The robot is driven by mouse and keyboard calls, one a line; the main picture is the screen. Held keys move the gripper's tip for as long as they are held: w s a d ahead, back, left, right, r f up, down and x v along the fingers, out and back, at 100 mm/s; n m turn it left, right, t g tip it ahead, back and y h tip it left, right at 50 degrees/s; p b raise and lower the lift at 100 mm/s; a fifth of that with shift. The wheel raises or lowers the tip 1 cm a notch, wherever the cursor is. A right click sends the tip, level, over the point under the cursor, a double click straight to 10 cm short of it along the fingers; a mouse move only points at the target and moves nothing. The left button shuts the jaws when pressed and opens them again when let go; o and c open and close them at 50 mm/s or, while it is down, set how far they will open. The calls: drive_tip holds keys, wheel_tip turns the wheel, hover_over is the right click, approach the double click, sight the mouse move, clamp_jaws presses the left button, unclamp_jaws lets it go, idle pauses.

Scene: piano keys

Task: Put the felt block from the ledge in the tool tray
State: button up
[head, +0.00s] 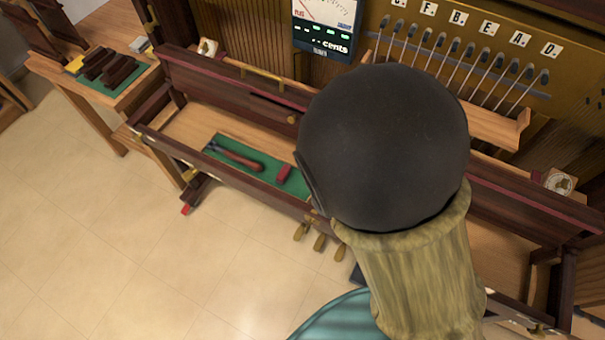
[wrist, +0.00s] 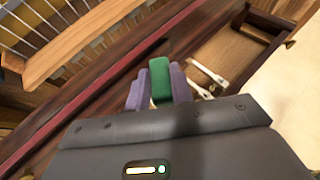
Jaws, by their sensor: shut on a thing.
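My gripper (wrist: 160,90) is shut on a small green block, the felt block (wrist: 161,78), between its two purple fingers in the wrist view. The block is over the dark wood front of the piano, beside a long red strip; whether it touches the wood is unclear. In the head view my own arm hides the gripper and block. A green-lined area (head: 228,164) in the piano's open key bed holds a hammer-like tool (head: 237,158) and a red block (head: 283,174). I cannot tell for sure that this is the tool tray.
A tuner display (head: 326,25) stands above. A side table at left carries dark pieces on a green mat (head: 127,85). White pieces (wrist: 208,74) lie past the fingers in the wrist view. Tiled floor is clear in front.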

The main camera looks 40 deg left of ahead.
drive_tip(key=w+d+f+m+g+h, duration=0.1)
drive_tip(key=w+d+f+m+h, duration=0.1)
drive_tip(key=w+d+f, duration=0.2)
drive_tip(key=w+d+f+m+g+h, duration=0.2)
drive_tip(key=w+d+f, duration=0.2)
drive_tip(key=d+f, duration=0.4)
drive_tip(key=w+d+f+m+g+h, duration=0.1)
drive_tip(key=w+d+f, duration=0.3)
drive_tip(key=d, duration=1)
wheel_tip(320, 180, down, 2)
drive_tip(key=shift+f+m+h, duration=0.15)
drive_tip(key=shift+m+h, duration=0.35)
drive_tip(key=shift+m, duration=0.4)
drive_tip(key=shift+w, duration=0.15)
